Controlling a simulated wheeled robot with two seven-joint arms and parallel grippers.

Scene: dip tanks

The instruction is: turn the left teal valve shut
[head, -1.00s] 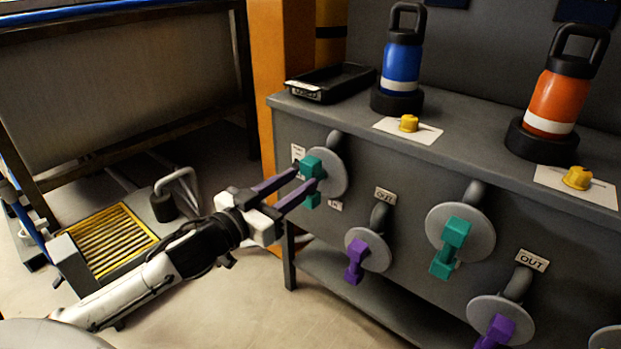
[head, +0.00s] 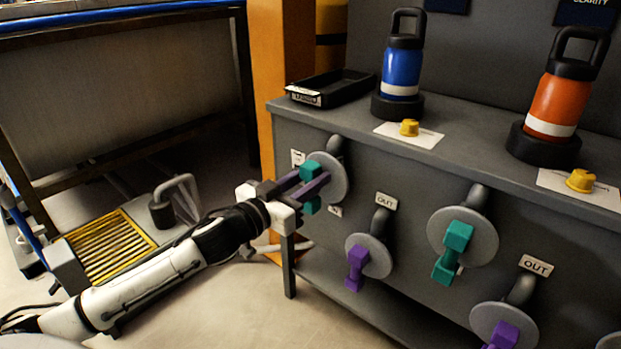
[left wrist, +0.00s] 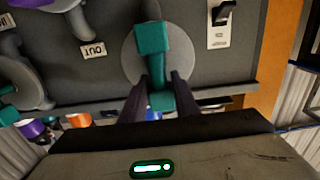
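The left teal valve (head: 311,206) has a teal bar handle on a round grey disc (head: 336,181), on the front of the grey cabinet at its left end. The handle stands nearly upright in the head view. My left gripper (head: 316,182) has its purple fingers on either side of the handle and looks shut on it. In the left wrist view the teal handle (left wrist: 153,40) runs down between the two dark fingers (left wrist: 160,84), one end block filling the gap. Contact surfaces are partly hidden. My right gripper is not in view.
A purple valve (head: 356,268) and another teal valve (head: 453,252) are to the right on the cabinet front. Blue (head: 402,70) and orange (head: 553,105) bottles and a black tray (head: 331,87) stand on top. An orange post (head: 270,90) rises at the cabinet's left.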

